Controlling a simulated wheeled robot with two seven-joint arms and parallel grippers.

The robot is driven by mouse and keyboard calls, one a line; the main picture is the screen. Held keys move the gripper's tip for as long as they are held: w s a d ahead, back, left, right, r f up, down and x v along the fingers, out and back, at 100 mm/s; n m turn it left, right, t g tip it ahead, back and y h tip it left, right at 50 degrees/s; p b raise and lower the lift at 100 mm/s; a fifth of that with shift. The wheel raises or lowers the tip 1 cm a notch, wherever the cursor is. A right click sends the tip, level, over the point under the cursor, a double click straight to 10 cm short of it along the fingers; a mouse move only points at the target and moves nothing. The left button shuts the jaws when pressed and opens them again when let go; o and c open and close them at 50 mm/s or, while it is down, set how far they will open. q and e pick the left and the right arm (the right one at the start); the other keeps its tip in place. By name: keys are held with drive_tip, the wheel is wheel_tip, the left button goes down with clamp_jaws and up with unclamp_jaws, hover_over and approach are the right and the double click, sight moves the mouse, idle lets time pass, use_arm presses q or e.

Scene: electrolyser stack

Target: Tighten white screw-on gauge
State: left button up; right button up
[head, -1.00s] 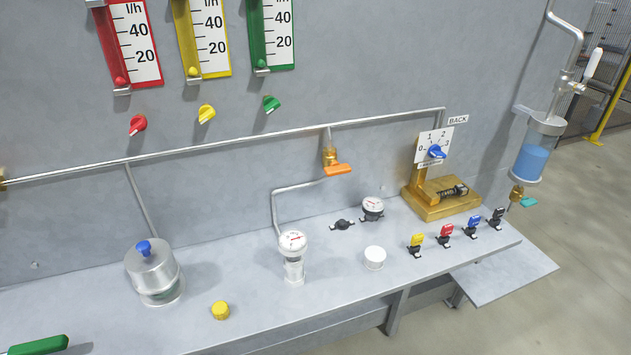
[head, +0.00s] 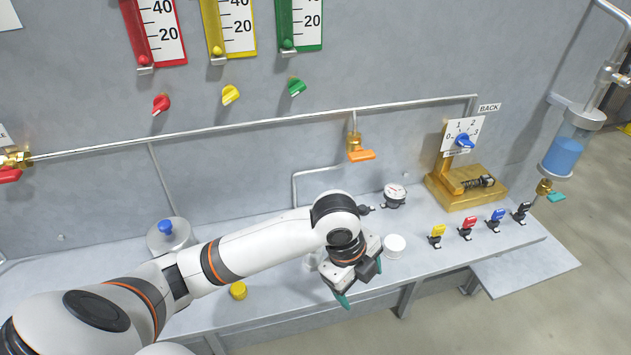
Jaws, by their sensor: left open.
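My left arm reaches across the bench from the lower left. Its gripper (head: 361,283) is open, with teal fingertips apart and nothing seen between them. It is over the front part of the bench, in front of the white round cap. The gauge with a white dial on a clear jar, seen earlier at mid-bench, is now mostly hidden behind my left wrist; only a bit of the clear jar (head: 311,262) shows. A second white-dial gauge (head: 395,193) with a black base stands behind, near the wall. My right gripper is not in view.
The white cap (head: 394,246) stands close to my gripper's right. A yellow cap (head: 238,290) and a blue-knobbed metal pot (head: 169,235) are on the left. Several coloured switches (head: 467,228) line the right side. A pipe with an orange-handled valve (head: 359,153) runs behind.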

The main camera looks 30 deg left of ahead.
use_arm(q)
drive_tip(key=w+a+r+m+g+y, duration=0.25)
drive_tip(key=a+r+m, duration=0.55)
drive_tip(key=a+r, duration=0.65)
drive_tip(key=shift+t, duration=0.25)
drive_tip(key=f, duration=0.3)
drive_tip(key=d+f+p, duration=0.1)
drive_tip(key=f, duration=0.3)
drive_tip(key=d+f, duration=0.1)
drive_tip(key=f, duration=0.2)
drive_tip(key=shift+w+f+p, duration=0.25)
drive_tip(key=shift+p, duration=0.15)
drive_tip(key=c, duration=1.2)
drive_tip(key=shift+r+m+p, duration=0.2)
drive_tip(key=shift+m+p, duration=0.2)
drive_tip(key=shift+p, duration=0.35)
drive_tip(key=shift+a+m+p, duration=0.1)
drive_tip(key=shift+m+p, duration=0.75)
drive_tip(key=shift+m, duration=0.15)
drive_tip(key=shift+m+p, duration=0.8)
drive_tip(key=shift+m, duration=0.2)
drive_tip(key=shift+f+m, duration=0.2)
drive_tip(key=shift+m, duration=0.2)
